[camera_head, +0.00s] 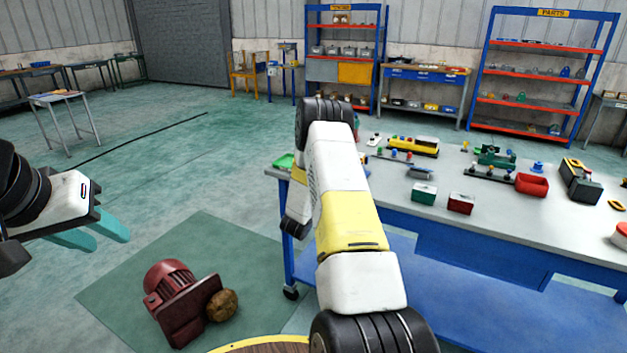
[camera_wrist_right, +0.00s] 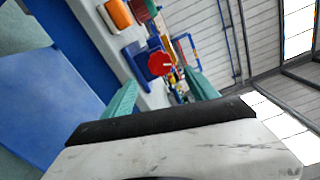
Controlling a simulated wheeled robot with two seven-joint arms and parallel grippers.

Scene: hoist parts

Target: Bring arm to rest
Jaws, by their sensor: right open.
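My left gripper (camera_head: 98,236) hangs at the left of the head view, above the floor. Its two teal fingers are apart with nothing between them. My right arm rises through the middle of the head view and bends over by the near left end of the workbench (camera_head: 490,218); its gripper is hidden there. In the right wrist view my right gripper (camera_wrist_right: 160,94) has its teal fingers wide apart and holds nothing. A red round part (camera_wrist_right: 160,63) shows beyond the fingertips, apart from them.
Small parts, a red bin (camera_head: 532,185), a green box (camera_head: 424,193) and a dark red box (camera_head: 461,203) stand on the workbench. A red motor (camera_head: 178,305) sits on the green floor mat (camera_head: 230,240). Shelves line the back wall. Open floor lies at the left.

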